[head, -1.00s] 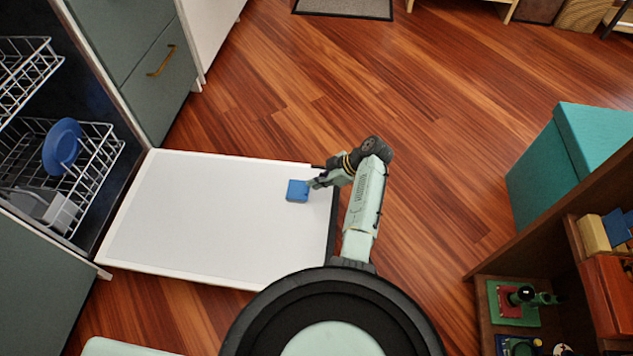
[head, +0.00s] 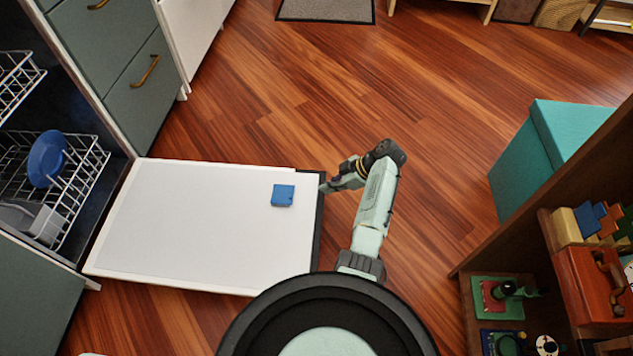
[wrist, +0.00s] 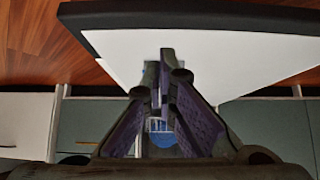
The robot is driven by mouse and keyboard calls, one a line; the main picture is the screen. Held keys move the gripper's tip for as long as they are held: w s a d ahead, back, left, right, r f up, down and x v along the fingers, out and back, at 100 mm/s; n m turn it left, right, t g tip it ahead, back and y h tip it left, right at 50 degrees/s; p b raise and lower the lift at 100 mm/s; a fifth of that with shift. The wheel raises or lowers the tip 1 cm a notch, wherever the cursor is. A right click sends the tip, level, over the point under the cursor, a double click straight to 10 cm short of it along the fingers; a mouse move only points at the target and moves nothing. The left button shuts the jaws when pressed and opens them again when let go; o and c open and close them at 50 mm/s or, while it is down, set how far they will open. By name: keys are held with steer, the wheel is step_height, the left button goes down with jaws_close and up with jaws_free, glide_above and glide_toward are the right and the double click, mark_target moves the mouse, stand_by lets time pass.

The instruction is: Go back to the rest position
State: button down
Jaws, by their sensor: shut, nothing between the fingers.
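My gripper (head: 325,188) is at the right edge of the open white dishwasher door (head: 190,230) in the head view. It is shut and empty, apart from the blue block. In the wrist view my gripper's fingers (wrist: 164,95) are closed together, with the white door (wrist: 215,65) and its dark edge beyond them. A small blue block (head: 283,195) lies on the door, a little to the left of my gripper.
The dishwasher rack (head: 75,190) at the left holds a blue plate (head: 47,158). Grey-green drawers (head: 145,95) stand behind it. A teal box (head: 560,145) and a wooden shelf (head: 460,285) with toys are at the right. The wooden floor (head: 340,75) beyond the door is clear.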

steer(key=shift+d+f, duration=0.1)
steer(key=shift+d, duration=0.2)
steer(key=shift+w, duration=0.1)
